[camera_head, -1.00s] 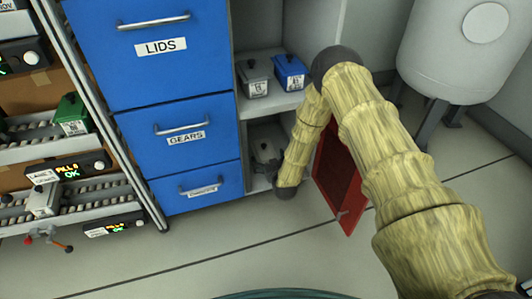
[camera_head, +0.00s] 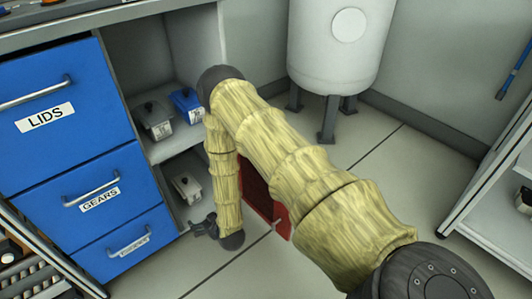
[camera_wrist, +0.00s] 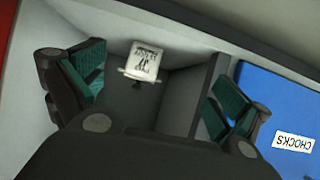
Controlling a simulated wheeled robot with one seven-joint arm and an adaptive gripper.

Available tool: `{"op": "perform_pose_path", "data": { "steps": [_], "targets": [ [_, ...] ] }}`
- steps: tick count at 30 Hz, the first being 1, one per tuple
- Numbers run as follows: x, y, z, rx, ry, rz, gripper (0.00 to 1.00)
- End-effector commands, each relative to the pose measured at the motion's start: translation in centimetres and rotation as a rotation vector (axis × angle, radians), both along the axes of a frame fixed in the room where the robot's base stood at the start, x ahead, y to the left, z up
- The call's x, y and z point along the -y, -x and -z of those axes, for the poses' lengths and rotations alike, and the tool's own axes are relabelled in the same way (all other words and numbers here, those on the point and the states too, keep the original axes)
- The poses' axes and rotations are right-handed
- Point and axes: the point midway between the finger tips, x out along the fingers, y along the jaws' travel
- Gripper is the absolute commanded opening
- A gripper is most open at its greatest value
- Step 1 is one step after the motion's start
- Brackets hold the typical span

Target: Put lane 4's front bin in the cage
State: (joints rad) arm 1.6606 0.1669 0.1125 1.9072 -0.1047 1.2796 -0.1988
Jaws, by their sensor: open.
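My gripper (camera_head: 206,228) is low in front of the cabinet's lower compartment, beside the open red door (camera_head: 262,195). In the wrist view the gripper (camera_wrist: 157,82) is open, with green pads apart. A light grey bin (camera_head: 187,187) sits in the lower compartment; its white label (camera_wrist: 146,60) shows upside down between the fingers, farther in. I cannot see contact with the fingers. The lanes (camera_head: 22,275) show only at the lower left edge, so lane 4 and its front bin cannot be told. Whether the red-doored compartment is the cage is not clear.
A grey bin (camera_head: 153,119) and a blue bin (camera_head: 187,104) stand on the shelf above. Blue drawers (camera_head: 75,150) stand left of the compartment; one is labelled CHOCKS (camera_wrist: 293,142). A white tank (camera_head: 335,45) stands behind right. The floor (camera_head: 330,170) right of the door is clear.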

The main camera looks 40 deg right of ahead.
Motion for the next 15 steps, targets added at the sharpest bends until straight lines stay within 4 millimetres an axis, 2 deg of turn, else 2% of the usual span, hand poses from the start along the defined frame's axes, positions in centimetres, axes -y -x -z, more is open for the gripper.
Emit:
{"op": "perform_pose_path", "data": {
  "steps": [1, 2, 3, 5, 7, 9, 12, 15],
  "targets": [
    [-0.5, 3.1, 0.9, -0.091, -0.01, -0.009, 1.0],
    [-0.8, 5.0, 1.4, -0.147, -0.016, -0.011, 1.0],
    [-1.1, 7.8, 2.0, -0.226, -0.023, -0.013, 1.0],
    [-1.3, 12.1, 2.6, -0.344, -0.031, -0.012, 1.0],
    [-1.4, 17.4, 2.9, -0.484, -0.038, -0.007, 1.0],
    [-1.2, 22.7, 2.7, -0.621, -0.04, 0.006, 1.0],
    [-0.9, 29.4, 1.7, -0.792, -0.036, 0.028, 1.0],
    [-0.4, 34.6, 0.3, -0.921, -0.031, 0.053, 1.0]
  ]
}}
